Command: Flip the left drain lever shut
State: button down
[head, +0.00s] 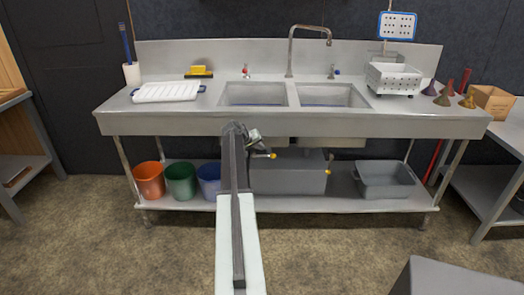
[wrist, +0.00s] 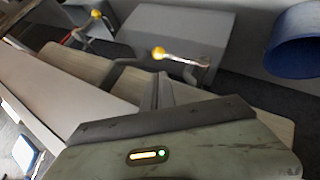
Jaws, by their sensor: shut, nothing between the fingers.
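The left drain lever is a thin metal handle with a yellow knob (head: 272,156), under the left sink basin (head: 252,94). In the wrist view its yellow knob (wrist: 158,53) is above the fingertips in the picture, and its handle runs right to a grey pivot. The right drain lever has a yellow knob (head: 327,171) lower under the right basin; it also shows in the wrist view (wrist: 96,14). My gripper (head: 254,136) is at the counter's front edge, close to the left lever. In the wrist view the gripper (wrist: 155,85) is shut and empty; whether it touches the lever is unclear.
Orange, green and blue buckets (head: 209,179) stand on the lower shelf at left. A grey box (head: 290,173) stands behind the levers and a grey tub (head: 385,180) at right. The counter's front edge (head: 350,126) overhangs the levers. The floor in front is mostly clear.

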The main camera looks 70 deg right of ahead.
jog(key=b+x, duration=0.5)
jog(key=x, duration=0.3)
jog(key=shift+d+f, duration=0.15)
jog(key=shift+f, duration=0.1)
jog(key=shift+w, duration=0.1)
